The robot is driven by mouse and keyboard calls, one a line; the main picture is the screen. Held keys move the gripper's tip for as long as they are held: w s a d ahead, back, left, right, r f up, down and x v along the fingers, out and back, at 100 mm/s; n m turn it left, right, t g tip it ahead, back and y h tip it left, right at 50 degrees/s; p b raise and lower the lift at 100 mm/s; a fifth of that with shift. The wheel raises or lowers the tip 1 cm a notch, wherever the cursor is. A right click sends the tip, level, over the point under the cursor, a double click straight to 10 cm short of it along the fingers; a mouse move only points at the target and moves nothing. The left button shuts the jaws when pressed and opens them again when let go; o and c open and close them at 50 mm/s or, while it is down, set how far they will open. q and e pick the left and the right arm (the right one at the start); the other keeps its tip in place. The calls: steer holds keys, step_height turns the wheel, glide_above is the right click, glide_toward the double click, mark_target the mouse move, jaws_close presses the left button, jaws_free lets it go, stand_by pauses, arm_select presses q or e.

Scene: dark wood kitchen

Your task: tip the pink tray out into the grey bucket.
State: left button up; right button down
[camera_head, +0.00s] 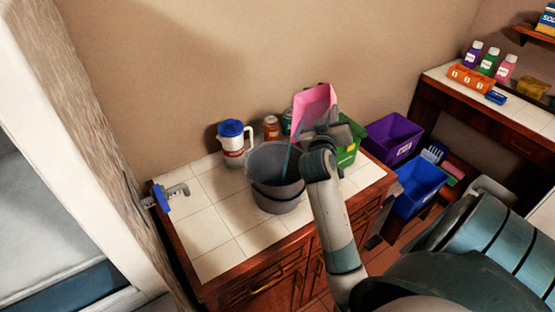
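The pink tray (312,106) is raised and steeply tilted behind and to the right of the grey bucket (277,196). My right gripper (331,119) is at the tray's right side and appears shut on its edge; the fingertips are partly hidden by my wrist. The bucket stands upright on the white tiled counter, its mouth open upward. A thin teal strip (287,160) shows at the bucket's mouth; I cannot tell what it is. The tray's contents cannot be made out. My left gripper is not in view.
On the counter (207,228) stand a white jug with a blue lid (233,141), an orange can (271,127) and a green box (348,154), partly behind my arm. A grey and blue fitting (165,197) is at the left edge. Purple (395,138) and blue bins (420,186) are right.

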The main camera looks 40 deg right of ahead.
steer(key=shift+a+r, duration=0.15)
steer(key=shift+a, duration=0.05)
steer(key=shift+w+a+b, duration=0.1)
steer(key=shift+b, duration=0.25)
steer(key=shift+w+a+r+n+t+h+b, duration=0.15)
steer(key=shift+a+n+h+b, duration=0.15)
steer(key=shift+b, duration=0.2)
steer(key=shift+w+a+f+n+t+h+b, duration=0.1)
steer(key=shift+a+n+t+h+b, duration=0.1)
steer(key=shift+a+n+b, duration=0.25)
steer(key=shift+a+r, duration=0.1)
steer(key=shift+r, duration=0.15)
steer(key=shift+w+a+r+n+t+h+b, duration=0.25)
steer(key=shift+w+a+r+n+h+b, duration=0.15)
steer(key=shift+a+r+n, duration=0.4)
steer(key=shift+w+a+r+n+t+h, duration=0.15)
steer(key=shift+a+r+n+t+h, duration=0.15)
steer(key=shift+a+r+n+t, duration=0.25)
stand_by(0.3)
